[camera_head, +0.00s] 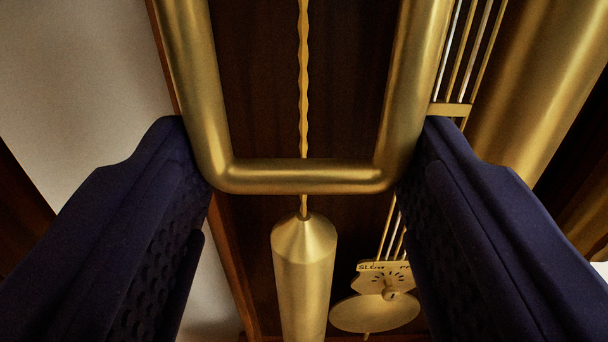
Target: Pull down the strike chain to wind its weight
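A thin golden chain (304,80) hangs down the middle of the view. It passes behind a thick brass U-shaped bar (304,177) and shows again below it. It meets the pointed top of a brass cylindrical weight (304,285), whose lower end is cut off by the picture edge. My gripper (306,160) has two dark blue fingers, set wide apart on either side of the bar. Their tips meet the outer corners of the bar in the picture; whether they touch it I cannot tell. Neither finger overlaps the chain or the weight.
Dark wood panelling lies behind the chain, with a pale wall (80,70) at the left. At the right are a large brass cylinder (545,80), thin rods (465,50) and a brass disc (375,313) below a small lettered plate (385,278).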

